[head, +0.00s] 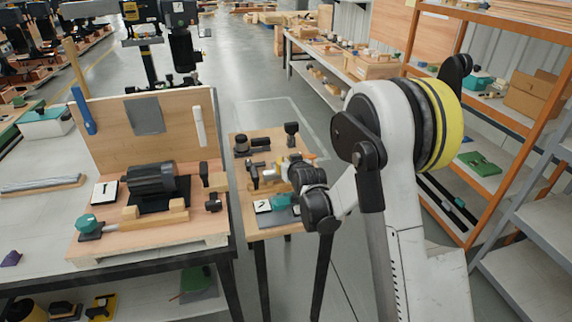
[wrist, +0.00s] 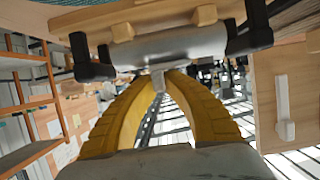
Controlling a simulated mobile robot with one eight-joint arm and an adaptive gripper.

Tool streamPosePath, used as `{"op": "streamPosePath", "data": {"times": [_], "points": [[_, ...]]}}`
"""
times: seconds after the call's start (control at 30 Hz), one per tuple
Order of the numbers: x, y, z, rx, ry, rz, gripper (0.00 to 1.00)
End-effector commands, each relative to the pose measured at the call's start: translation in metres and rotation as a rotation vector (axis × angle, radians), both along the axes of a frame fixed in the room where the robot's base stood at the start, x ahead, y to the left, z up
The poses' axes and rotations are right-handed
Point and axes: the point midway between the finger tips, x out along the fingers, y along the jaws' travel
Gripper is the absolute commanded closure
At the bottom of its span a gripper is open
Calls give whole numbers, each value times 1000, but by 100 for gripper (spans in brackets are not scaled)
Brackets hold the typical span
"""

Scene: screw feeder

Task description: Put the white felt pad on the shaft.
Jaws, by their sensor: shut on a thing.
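My gripper (wrist: 158,76) is shut, its two yellow fingers meeting on a small pale grey-white piece (wrist: 157,84), which looks like the white felt pad. Most of the pad is hidden between the fingertips. Right beyond them in the wrist view lies a smooth grey shaft (wrist: 185,47), with black fittings at both ends and wooden blocks behind it. The pad appears at the shaft's edge; I cannot tell whether they touch. In the head view my gripper is small and partly hidden by my arm, over the small table (head: 252,232) marked 2.
Left of it, a workbench carries a board marked 1 with a dark motor (head: 152,180) and an upright wooden panel (head: 100,135) bearing a white bar (head: 199,127). Black holders (head: 291,133) stand on the small table. An orange shelf rack (head: 545,110) stands at right.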

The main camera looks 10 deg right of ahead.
Motion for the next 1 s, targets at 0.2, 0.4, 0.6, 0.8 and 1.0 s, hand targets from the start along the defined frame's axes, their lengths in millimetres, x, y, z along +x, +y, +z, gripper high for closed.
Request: {"op": "streamPosePath", "data": {"times": [0.2,0.4,0.6,0.8,1.0], "points": [[0,0,-1,0,0,0,100],[0,0,-1,0,0,0,69],[0,0,0,0,0,0,69],[-20,0,13,0,0,0,69],[-63,0,32,0,0,0,69]]}}
